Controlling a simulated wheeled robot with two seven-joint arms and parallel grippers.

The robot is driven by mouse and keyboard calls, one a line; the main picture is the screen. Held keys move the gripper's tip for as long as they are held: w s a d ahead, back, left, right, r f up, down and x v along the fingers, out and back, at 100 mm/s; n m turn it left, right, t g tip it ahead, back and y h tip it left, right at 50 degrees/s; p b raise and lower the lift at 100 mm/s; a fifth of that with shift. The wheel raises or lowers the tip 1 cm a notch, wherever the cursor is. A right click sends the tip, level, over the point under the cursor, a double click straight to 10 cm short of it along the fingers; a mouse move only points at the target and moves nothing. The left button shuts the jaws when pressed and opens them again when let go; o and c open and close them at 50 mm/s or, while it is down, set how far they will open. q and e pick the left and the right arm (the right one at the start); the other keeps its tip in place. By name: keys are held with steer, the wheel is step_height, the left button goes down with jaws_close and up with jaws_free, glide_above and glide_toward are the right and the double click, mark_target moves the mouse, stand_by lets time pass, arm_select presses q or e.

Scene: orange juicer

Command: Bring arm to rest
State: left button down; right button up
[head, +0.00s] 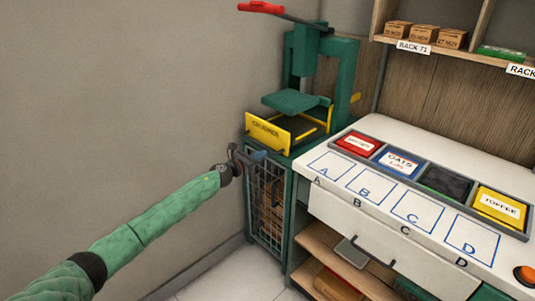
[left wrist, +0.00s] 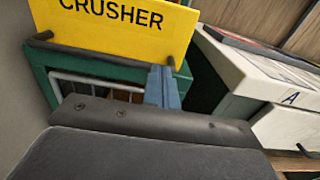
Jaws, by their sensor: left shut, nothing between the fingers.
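My left arm, in a green sleeve, reaches in from the lower left of the head view. My left gripper (head: 258,155) is shut and empty, in front of the green crusher stand (head: 281,183), just below the crusher's yellow front plate (head: 267,133). In the left wrist view the yellow plate (left wrist: 125,25) marked CRUSHER fills the top, and the blue-grey gripper fingers (left wrist: 162,88) show below it. I cannot tell whether the fingers touch the stand. My right gripper is not in view.
The green crusher (head: 320,65) has a red-handled lever (head: 262,8). To the right, a white counter (head: 345,207) has squares A to D and a tray of colored bins (head: 425,178). Shelves (head: 450,52) hold small boxes. An orange button (head: 525,274) is at the lower right. Left is bare wall.

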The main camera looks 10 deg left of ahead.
arm_select(q)
steer(key=s+a+r+n+t+y, duration=0.3)
steer(key=a+n+t+y, duration=0.15)
steer(key=a+n, duration=0.45)
step_height(320, 180, up, 10)
steer(key=s+a+n+y, duration=0.1)
steer(key=s+n+y, duration=0.2)
steer(key=n+y, duration=1)
steer(key=s+d+f+n+g+h, duration=0.2)
steer(key=s+d+f+n+g, duration=0.2)
steer(key=s+f, duration=0.7)
steer(key=s+d+f+n+g+h, duration=0.3)
steer(key=s+f+n+g, duration=0.4)
steer(key=s, duration=2.3)
steer(key=s+d+f+n+g+h, duration=0.3)
steer(key=s+d+f+n+g, duration=0.2)
steer(key=s+f, duration=1.1)
steer(key=s+n, duration=0.3)
steer(key=s, duration=0.2)
steer(key=shift+s+b, duration=0.2)
steer(key=shift+b, duration=0.15)
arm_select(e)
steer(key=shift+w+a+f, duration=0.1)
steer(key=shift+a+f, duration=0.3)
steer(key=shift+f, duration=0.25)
